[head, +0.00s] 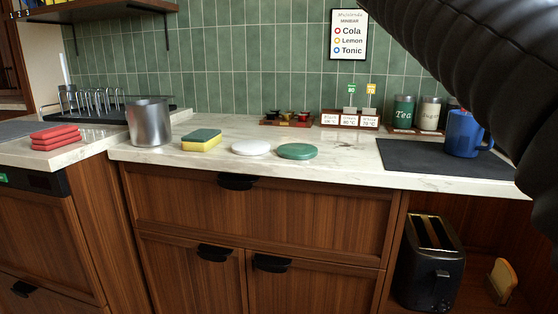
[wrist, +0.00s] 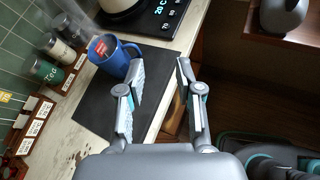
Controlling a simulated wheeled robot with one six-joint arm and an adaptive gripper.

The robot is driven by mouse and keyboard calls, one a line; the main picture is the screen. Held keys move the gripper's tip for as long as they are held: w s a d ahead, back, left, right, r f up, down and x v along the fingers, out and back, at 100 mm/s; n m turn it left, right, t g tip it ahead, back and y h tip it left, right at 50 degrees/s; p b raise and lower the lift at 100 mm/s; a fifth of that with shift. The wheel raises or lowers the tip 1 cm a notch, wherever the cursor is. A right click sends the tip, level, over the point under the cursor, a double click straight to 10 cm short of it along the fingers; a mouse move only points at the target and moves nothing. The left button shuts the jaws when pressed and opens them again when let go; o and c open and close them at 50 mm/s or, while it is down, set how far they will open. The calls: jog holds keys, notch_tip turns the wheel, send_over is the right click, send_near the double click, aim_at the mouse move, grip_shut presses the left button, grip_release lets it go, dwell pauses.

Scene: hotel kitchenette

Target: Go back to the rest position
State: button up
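My gripper (wrist: 161,68) shows in the wrist view with its two fingers apart and nothing between them. A blue mug (wrist: 107,61) stands upright on a dark mat (wrist: 92,106), just left of the left finger. I cannot tell whether that finger touches the mug's handle. A small red item (wrist: 101,46) shows at the mug's rim. In the head view the mug (head: 462,142) stands on the mat (head: 415,158) at the counter's right end. My dark arm crosses the upper right there, and the gripper is out of that view.
Tea (head: 403,112) and sugar (head: 429,113) canisters stand behind the mat. A toaster (head: 432,262) sits in the open niche below. A steel pot (head: 149,122), sponge (head: 201,140), white disc (head: 251,148) and green disc (head: 297,151) lie along the counter. An appliance with a lit display (wrist: 163,8) stands beyond the mug.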

jog(key=s+a+f+m+y, duration=0.4)
jog(key=a+f+m, duration=0.1)
jog(key=f, duration=0.8)
jog(key=s+a+f+m+t+y, duration=0.1)
jog(key=s+a+f+m+y, duration=0.3)
jog(key=f, duration=1)
jog(key=s+a+f+m+y, duration=0.4)
jog(key=f+m, duration=0.5)
jog(key=f, duration=0.5)
jog(key=s+a, duration=0.1)
jog(key=a, duration=0.1)
jog(key=shift+s+a+m+t, duration=0.3)
jog(key=shift+s+m+t, duration=0.1)
